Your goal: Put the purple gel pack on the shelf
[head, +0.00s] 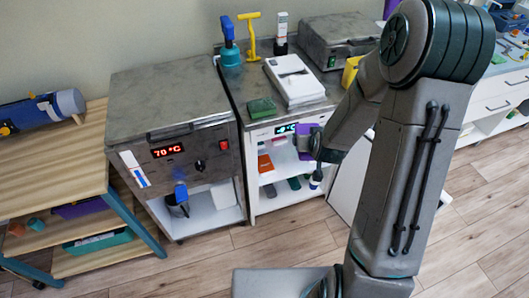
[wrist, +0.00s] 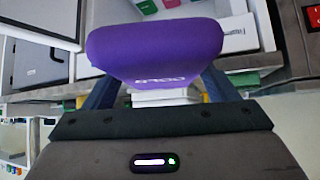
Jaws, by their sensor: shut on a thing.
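The purple gel pack (wrist: 155,48) is held across my gripper (wrist: 158,90) in the wrist view, with pale lettering towards me. A finger shows on each side of it. In the head view the purple pack (head: 306,132) is partly hidden by my gripper (head: 314,146), in front of the open white shelf unit (head: 253,196). That unit has a lit display near its top. Its shelves hold an orange-red item (head: 265,163) and several small dark, green and purple items. I cannot tell whether the pack touches the unit.
A metal heater (head: 170,100) reading 70 °C stands left of the shelf unit. A wooden shelf cart (head: 60,170) stands at far left. On the unit's top are a white stack (head: 294,80), a green pack (head: 261,108) and bottles. The wood floor (head: 200,268) in front is clear.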

